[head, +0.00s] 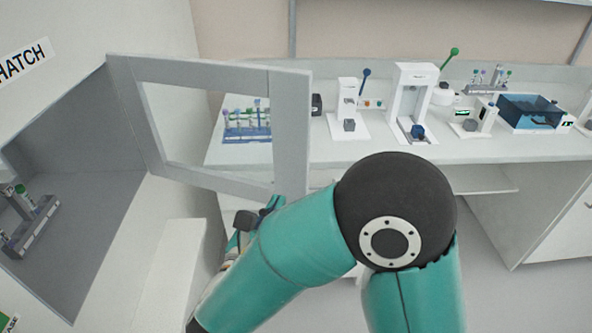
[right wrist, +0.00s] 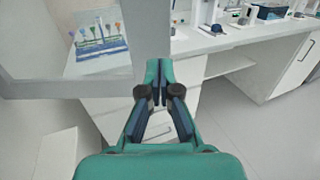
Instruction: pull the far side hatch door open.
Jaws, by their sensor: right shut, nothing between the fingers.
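The hatch door (head: 291,130) is a pale grey frame around a clear pane. In the head view it stands swung out from the hatch opening (head: 95,150) at the left, hinged on its left side. My right gripper (head: 271,203) is at the lower free corner of the door, partly hidden behind my own arm. In the right wrist view the right gripper (right wrist: 159,70) is shut and empty, beside the door frame (right wrist: 147,35). I cannot tell whether its fingers touch the door. My left gripper is not in view.
Inside the hatch is a rack (head: 35,230) with tubes. A white bench (head: 330,150) runs behind the door, with a blue tube rack (head: 246,135), white devices (head: 412,100) and a blue bath (head: 530,112). The floor (head: 490,285) at right is clear.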

